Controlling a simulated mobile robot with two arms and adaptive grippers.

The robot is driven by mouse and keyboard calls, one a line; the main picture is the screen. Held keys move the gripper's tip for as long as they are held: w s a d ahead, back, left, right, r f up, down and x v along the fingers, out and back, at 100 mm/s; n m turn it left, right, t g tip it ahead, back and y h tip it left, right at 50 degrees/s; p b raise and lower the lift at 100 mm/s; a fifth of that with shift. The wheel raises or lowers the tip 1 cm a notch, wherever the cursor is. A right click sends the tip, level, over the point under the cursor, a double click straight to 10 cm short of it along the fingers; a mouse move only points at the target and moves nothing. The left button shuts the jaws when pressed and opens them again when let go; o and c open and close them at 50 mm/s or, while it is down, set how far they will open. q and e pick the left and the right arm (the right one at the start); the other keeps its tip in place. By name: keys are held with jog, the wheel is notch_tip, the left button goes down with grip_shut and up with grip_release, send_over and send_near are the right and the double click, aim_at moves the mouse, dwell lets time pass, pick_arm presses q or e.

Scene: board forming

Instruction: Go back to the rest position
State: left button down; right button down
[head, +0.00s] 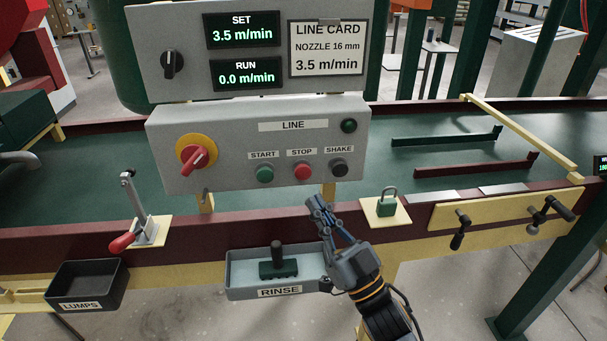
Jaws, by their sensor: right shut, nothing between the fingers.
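My right gripper (318,207) is at the lower middle of the head view, in front of the line's dark red front rail. Its fingers are shut and hold nothing. It is below the grey LINE control box (335,185) and apart from its buttons. The rinse tray (242,285) is to its lower left, and a green padlock (387,205) on a cream plate is to its right. My left gripper is not in the view.
A lever clamp (146,225) with a red handle and a black LUMPS bin (98,280) are at the left. A brush (278,264) sits in the rinse tray. A panel with black handles (500,211) is at the right. The SET display reads 3.5 m/min and RUN reads 0.0 m/min.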

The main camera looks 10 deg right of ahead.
jog(key=s+d+f+m+g+h, duration=0.1)
jog(key=d+f+m+g+h, duration=0.25)
jog(key=f+h, duration=0.35)
jog(key=s+d+f+m+g+h, duration=0.1)
jog(key=d+f+m+g+h, duration=0.2)
jog(key=f, duration=0.6)
jog(key=s+d+f+n+g+h, duration=0.15)
jog(key=s+f+g, duration=0.25)
jog(key=s, duration=0.4)
jog(key=s+d+f+g, duration=0.2)
jog(key=s+f+g, duration=0.2)
jog(key=s, duration=0.3)
jog(key=s+d+f+n+g+h, duration=0.1)
jog(key=s+d+f+g, duration=0.1)
jog(key=s+f+g, duration=0.45)
notch_tip(320, 180, down, 22)
jog(key=s+t, duration=0.2)
jog(key=s+d+f+g, duration=0.1)
jog(key=s+d+f, duration=0.1)
jog(key=s+f, duration=1.5)
jog(key=shift+d+f+g, duration=0.25)
jog(key=shift+f+g, duration=0.05)
jog(key=shift+f, duration=0.45)
